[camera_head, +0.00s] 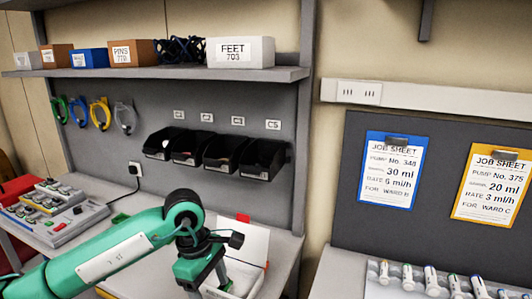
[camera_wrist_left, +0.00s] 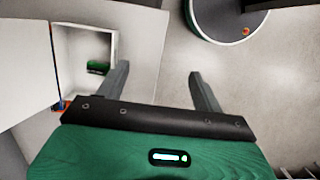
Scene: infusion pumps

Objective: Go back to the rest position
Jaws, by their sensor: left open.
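My left gripper (camera_head: 205,279) is in front of the workbench, pointing down, at the end of my green arm. In the left wrist view its two fingers (camera_wrist_left: 160,80) stand wide apart with nothing between them. A pale open box (camera_head: 241,279) with a raised white lid (camera_head: 243,241) is beside and partly behind the gripper in the head view. In the left wrist view the box (camera_wrist_left: 112,48) is next to the left finger, with a small green item (camera_wrist_left: 98,67) inside. My right gripper is in neither view.
A shelf (camera_head: 150,74) with labelled boxes runs above several black bins (camera_head: 221,153). A grey device with buttons (camera_head: 53,215) stands at left. Two job sheets (camera_head: 391,172) (camera_head: 492,187) hang at right above a tray of syringes (camera_head: 430,283).

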